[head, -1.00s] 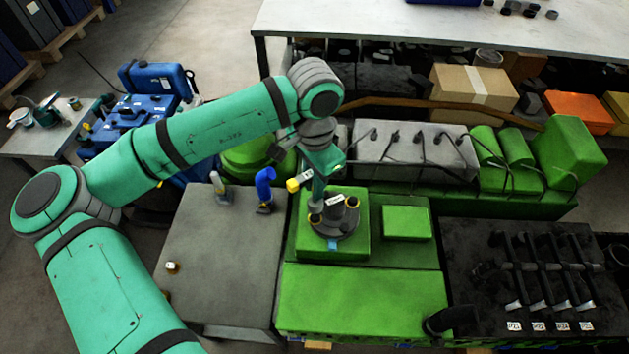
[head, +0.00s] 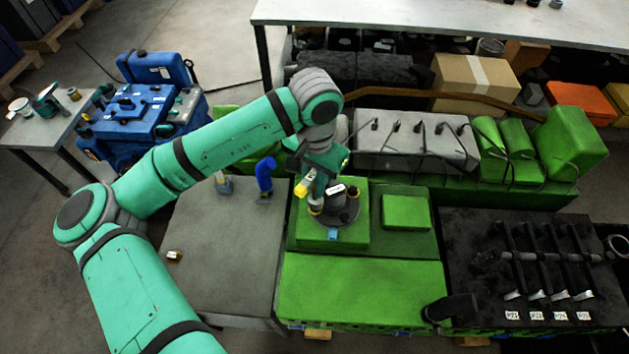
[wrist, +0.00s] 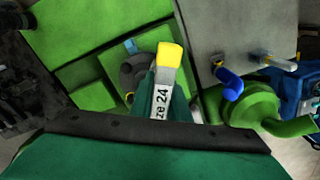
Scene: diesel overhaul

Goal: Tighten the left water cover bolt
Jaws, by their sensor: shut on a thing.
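My gripper (head: 316,176) is shut on a tool with a yellow end (head: 301,190). In the wrist view the tool's yellow end (wrist: 169,56) and a white label ending in "ze 24" (wrist: 161,103) show. The tool is above the left side of the dark round water cover (head: 345,214), which sits on a green block. The left bolt (head: 316,208) shows as a copper-coloured spot at the cover's left edge, just below the gripper. Another bolt (head: 352,191) is at the upper right. Whether the tool touches the left bolt is hidden. The cover is partly hidden in the wrist view (wrist: 133,77).
A grey bench top (head: 220,250) to the left holds a blue-handled tool (head: 264,174) and another upright tool (head: 223,184). A low green block (head: 406,212) is right of the cover. Dark levers (head: 545,262) stand on the black unit at right.

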